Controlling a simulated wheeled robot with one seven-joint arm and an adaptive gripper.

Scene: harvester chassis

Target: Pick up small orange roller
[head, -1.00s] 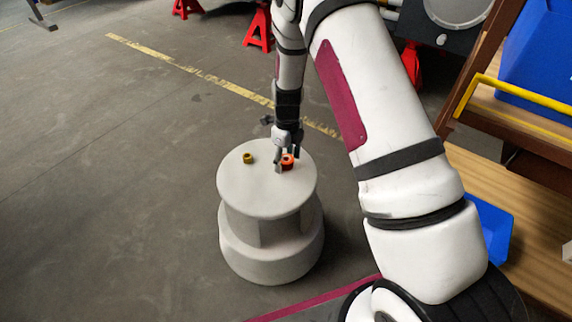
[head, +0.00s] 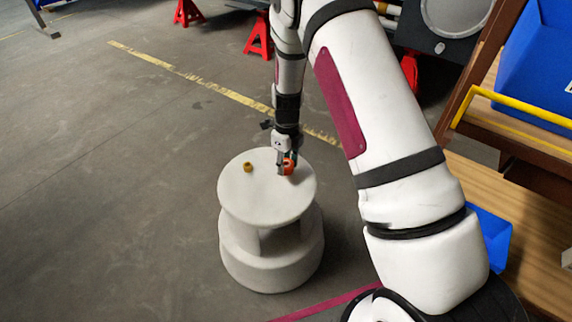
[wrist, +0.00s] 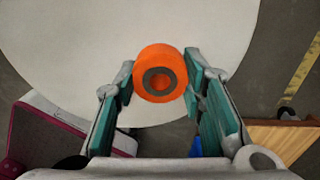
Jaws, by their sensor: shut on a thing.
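The small orange roller (head: 288,167) is over the right part of a round white stool top (head: 262,200) in the head view. In the wrist view the orange roller (wrist: 160,73) shows its dark round centre and sits between the two green-padded fingers. My gripper (head: 286,165) points down and is shut on the roller; it also shows in the wrist view (wrist: 159,84). Whether the roller touches the stool top is hard to tell.
A small yellow-brown roller (head: 248,167) stands on the stool top, left of my gripper. A wooden bench with blue bins (head: 534,65) is at the right. Red jack stands (head: 259,36) are at the back. Open floor lies to the left.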

